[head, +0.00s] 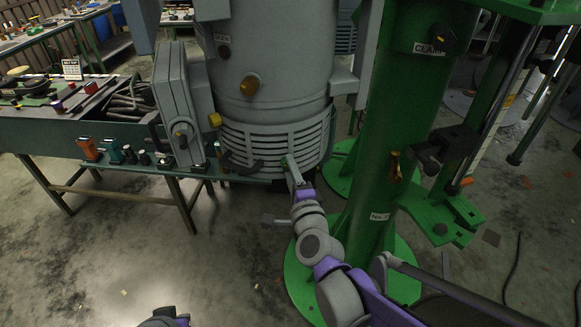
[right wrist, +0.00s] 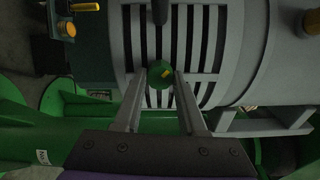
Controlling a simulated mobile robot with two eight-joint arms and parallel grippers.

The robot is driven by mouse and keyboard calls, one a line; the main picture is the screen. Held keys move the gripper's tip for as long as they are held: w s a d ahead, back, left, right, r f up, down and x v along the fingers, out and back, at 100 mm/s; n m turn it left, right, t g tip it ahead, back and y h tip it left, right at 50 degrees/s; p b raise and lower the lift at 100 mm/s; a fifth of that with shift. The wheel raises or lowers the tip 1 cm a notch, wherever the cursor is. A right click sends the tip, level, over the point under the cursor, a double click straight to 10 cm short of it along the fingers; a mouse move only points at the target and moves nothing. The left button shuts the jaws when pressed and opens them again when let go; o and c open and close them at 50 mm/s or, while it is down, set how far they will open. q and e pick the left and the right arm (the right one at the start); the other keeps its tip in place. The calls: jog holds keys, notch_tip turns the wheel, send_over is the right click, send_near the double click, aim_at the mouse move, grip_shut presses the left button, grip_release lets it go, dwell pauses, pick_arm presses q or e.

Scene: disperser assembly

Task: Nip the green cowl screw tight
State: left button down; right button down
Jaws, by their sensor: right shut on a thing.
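The green cowl screw (right wrist: 159,74) is a round green head with a small yellow mark. It sits against the slatted grey cowl (head: 262,143) at the base of the motor housing. My right gripper (right wrist: 159,76) is shut on the screw, with one finger on each side of its head. In the head view my right gripper (head: 287,160) reaches up to the slats from below, and the fingers mostly cover the screw there. The slats of the cowl also show in the right wrist view (right wrist: 205,45).
The green column (head: 400,120) stands close to the right of my right arm, with an orange-brown handle (head: 395,167) on it. A grey box with a yellow knob (head: 178,105) is on the left. A workbench (head: 45,135) with tools stands further left.

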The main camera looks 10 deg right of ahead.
jog(key=shift+w+r+m, duration=0.1)
jog(key=shift+m, duration=0.8)
jog(key=shift+c, duration=2.3)
grip_release()
jog(key=s, duration=1.1)
jog(key=shift+d+b, duration=0.4)
